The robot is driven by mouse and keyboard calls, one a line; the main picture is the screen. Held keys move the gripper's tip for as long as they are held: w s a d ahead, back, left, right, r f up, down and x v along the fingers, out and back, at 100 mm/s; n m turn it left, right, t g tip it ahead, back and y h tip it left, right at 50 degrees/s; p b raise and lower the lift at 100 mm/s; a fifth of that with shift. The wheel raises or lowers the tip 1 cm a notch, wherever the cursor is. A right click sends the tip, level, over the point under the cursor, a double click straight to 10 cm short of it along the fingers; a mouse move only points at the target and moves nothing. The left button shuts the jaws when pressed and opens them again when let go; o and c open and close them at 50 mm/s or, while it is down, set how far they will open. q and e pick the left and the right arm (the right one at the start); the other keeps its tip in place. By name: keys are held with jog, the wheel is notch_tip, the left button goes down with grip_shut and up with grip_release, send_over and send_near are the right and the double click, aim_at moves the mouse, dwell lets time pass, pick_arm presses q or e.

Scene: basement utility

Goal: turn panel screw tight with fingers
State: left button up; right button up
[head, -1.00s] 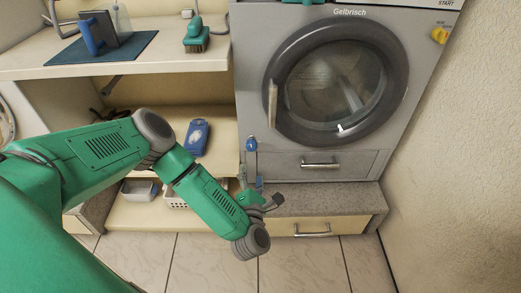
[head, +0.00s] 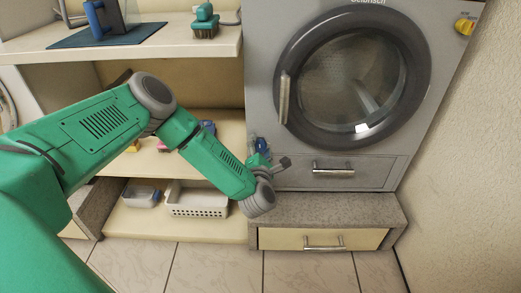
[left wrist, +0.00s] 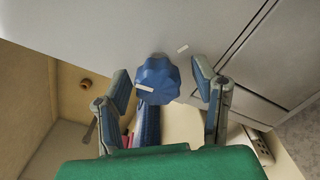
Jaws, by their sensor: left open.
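The panel screw is a blue lobed knob (left wrist: 158,78) on the grey front of the machine. In the left wrist view it sits between my two fingers, which stand apart on either side of it. The knob has a white stripe toward its lower left, and a short white mark is on the panel up and right of it. In the head view the knob (head: 261,145) is small, at the machine's lower left edge. My left gripper (head: 270,164) is open just below it, partly hidden by its own arm. I cannot tell whether a finger touches the knob. My right gripper is out of view.
The washing machine (head: 294,165) stands on a grey plinth with a drawer (head: 320,240). To the left are shelves (head: 190,48) with a green brush (head: 205,20), and a white basket (head: 198,200) below. A wall (head: 465,130) closes the right side.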

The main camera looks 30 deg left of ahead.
pick_arm(q)
jog(key=shift+w, duration=0.15)
jog(key=c, duration=1.2)
